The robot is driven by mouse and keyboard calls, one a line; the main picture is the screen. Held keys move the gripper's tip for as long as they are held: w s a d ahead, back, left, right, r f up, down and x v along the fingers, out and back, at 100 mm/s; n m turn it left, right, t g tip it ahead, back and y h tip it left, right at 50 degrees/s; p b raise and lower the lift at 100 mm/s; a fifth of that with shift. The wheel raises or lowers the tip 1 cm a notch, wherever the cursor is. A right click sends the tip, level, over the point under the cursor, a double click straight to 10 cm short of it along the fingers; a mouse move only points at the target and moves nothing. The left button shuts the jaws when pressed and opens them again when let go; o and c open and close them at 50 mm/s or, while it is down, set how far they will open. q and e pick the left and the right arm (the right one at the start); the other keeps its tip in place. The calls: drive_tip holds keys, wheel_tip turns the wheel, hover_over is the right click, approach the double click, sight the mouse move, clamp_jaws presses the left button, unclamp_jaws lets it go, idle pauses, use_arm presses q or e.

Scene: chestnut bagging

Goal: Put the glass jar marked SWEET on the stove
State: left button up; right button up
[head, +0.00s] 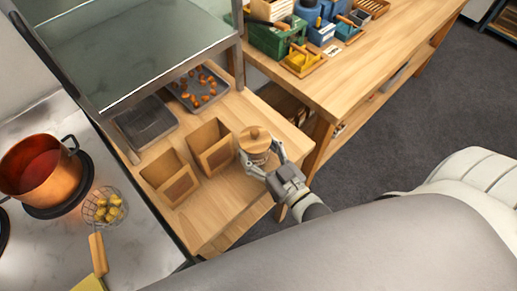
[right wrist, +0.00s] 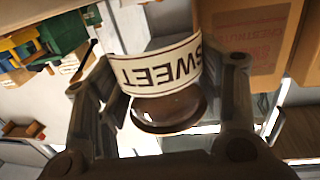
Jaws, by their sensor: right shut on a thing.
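The glass jar (head: 256,141) has a round wooden lid. In the right wrist view the jar's label (right wrist: 165,66) reads SWEET, upside down. My right gripper (head: 261,157) is shut on the jar, with a finger on each side of it. The jar is at the right part of the low wooden counter, beside a paper bag. I cannot tell whether it touches the counter. The stove's burner (head: 84,186) is at the left, under a copper pot (head: 43,172) of red liquid. Another dark burner (head: 3,230) is cut off at the left edge. My left gripper is not in view.
Two open paper bags (head: 210,147) (head: 170,178) stand on the wooden counter (head: 226,215) between jar and stove. A tray of chestnuts (head: 198,88) and a dark tray (head: 146,122) lie behind. A wire basket (head: 104,207) stands by the pot. A glass-topped metal shelf (head: 140,45) overhangs the back.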

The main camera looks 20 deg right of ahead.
drive_tip(key=o, duration=1.2)
drive_tip(key=shift+r, duration=0.1)
drive_tip(key=shift+s, duration=0.25)
drive_tip(key=shift+b+v, duration=1.2)
drive_tip(key=shift+v, duration=4.6)
